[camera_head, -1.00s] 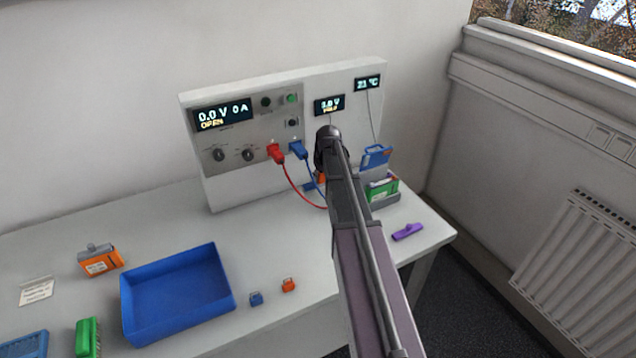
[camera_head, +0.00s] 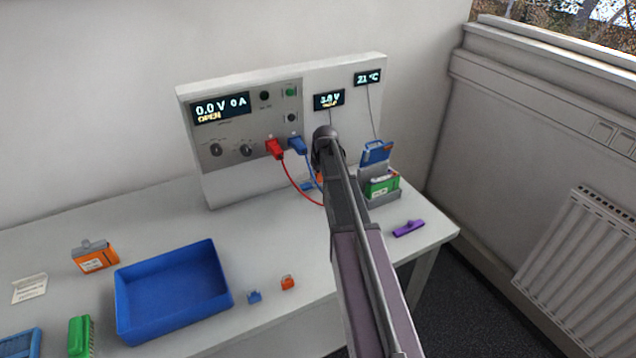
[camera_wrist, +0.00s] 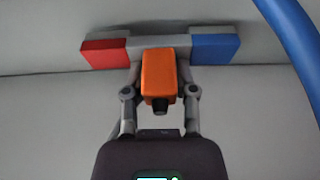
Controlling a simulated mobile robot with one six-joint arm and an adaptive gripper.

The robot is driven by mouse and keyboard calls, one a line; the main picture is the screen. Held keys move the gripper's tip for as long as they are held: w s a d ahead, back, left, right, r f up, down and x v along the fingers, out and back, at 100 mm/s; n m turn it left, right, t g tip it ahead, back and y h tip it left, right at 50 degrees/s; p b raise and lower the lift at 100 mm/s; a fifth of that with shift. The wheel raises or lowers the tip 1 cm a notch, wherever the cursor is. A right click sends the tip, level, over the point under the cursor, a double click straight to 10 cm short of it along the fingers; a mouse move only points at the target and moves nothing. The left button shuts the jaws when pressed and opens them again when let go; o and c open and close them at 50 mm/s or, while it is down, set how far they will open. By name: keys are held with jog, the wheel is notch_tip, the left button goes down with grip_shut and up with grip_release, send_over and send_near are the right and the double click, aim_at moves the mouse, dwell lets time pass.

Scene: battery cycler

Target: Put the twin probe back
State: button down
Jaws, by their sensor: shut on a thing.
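My gripper (camera_wrist: 160,75) is shut on an orange block with a short black stub, which I take for the twin probe (camera_wrist: 157,70). The fingers lie on both sides of it. Behind it in the wrist view is a grey bar with a red pad (camera_wrist: 105,54) on the left and a blue pad (camera_wrist: 214,47) on the right. I cannot tell whether the probe touches this bar. In the head view my arm hides the gripper; only a bit of orange (camera_head: 320,178) shows beside it, low before the panel.
The cycler panel (camera_head: 225,165) stands at the back, with red (camera_head: 275,149) and blue (camera_head: 298,145) plugs and hanging leads. A blue cable (camera_wrist: 290,45) crosses the wrist view's upper right. Right of my arm are a battery stand (camera_head: 384,197) and a purple tool (camera_head: 409,229). A blue tray (camera_head: 122,303) stands left.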

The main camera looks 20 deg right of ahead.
jog(key=shift+f, duration=0.4)
jog(key=shift+f+b, duration=0.2)
jog(key=shift+b, duration=0.2)
jog(key=shift+c, duration=2)
grip_release()
jog(key=shift+r, duration=0.25)
jog(key=p+v, duration=1.2)
jog(key=shift+a, duration=0.1)
